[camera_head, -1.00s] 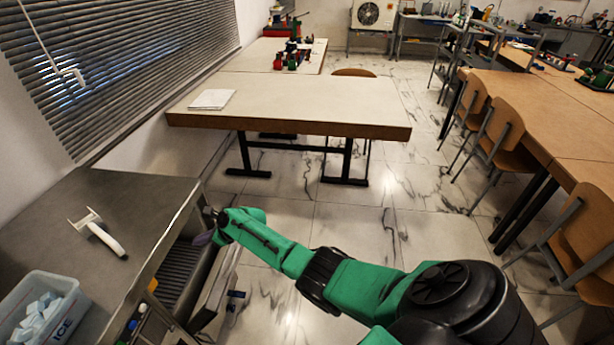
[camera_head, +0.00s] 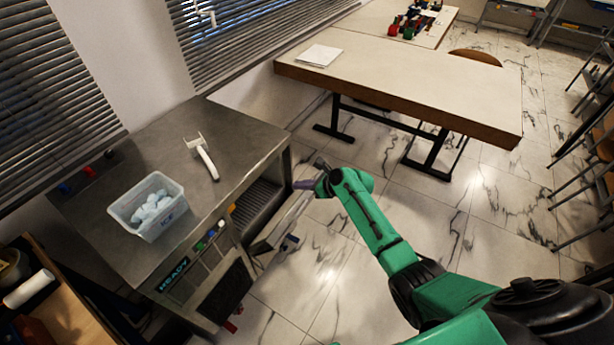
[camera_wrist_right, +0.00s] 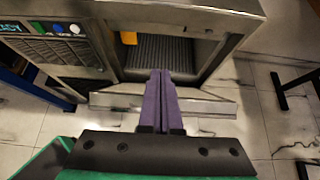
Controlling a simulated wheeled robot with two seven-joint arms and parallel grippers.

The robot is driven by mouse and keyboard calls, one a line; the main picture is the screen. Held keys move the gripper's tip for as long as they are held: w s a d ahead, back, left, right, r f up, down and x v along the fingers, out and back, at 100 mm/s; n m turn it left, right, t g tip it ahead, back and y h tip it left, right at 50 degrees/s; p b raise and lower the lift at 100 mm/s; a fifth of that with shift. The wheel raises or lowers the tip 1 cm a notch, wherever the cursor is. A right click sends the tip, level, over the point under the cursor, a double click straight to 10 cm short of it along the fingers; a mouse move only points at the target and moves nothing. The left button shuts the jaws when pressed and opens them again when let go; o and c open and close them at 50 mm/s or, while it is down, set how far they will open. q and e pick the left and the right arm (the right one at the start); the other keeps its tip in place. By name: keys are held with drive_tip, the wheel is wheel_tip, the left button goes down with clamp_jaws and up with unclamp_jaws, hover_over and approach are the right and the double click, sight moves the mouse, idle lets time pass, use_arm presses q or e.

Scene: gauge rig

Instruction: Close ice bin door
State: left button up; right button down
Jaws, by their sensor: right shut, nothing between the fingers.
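The ice bin door (camera_head: 282,226) is a metal flap on the front of a steel ice machine (camera_head: 120,215). It stands open, tilted outward from the dark ribbed bin opening (camera_head: 257,207). In the right wrist view the door (camera_wrist_right: 208,104) spans below the opening (camera_wrist_right: 160,52). My right gripper (camera_head: 303,185) is shut and empty, at the door's far end in the head view. Its purple fingers (camera_wrist_right: 159,78) point toward the opening in the wrist view and cover part of the door. I cannot tell whether they touch it. My left gripper is not in view.
A clear ice tub (camera_head: 150,205) and a white-handled scoop (camera_head: 205,158) rest on the machine top. An orange item (camera_wrist_right: 129,38) shows at the opening's edge. A long table (camera_head: 400,75) stands behind. The marble floor beside the door is clear.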

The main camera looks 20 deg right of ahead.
drive_tip(key=s+d+f+t+y+b, duration=0.2)
drive_tip(key=s+d+f+b, duration=0.45)
drive_tip(key=b, duration=0.65)
drive_tip(key=s+d+f+t+y+b, duration=0.25)
drive_tip(key=s+f+b, duration=0.45)
drive_tip(key=f+b, duration=0.5)
drive_tip(key=w+a+r+p, duration=0.1)
drive_tip(key=w+a+r, duration=0.3)
drive_tip(key=w+a, duration=0.4)
drive_tip(key=shift+w, duration=0.85)
drive_tip(key=shift+r+h, duration=0.1)
drive_tip(key=shift+h, duration=0.15)
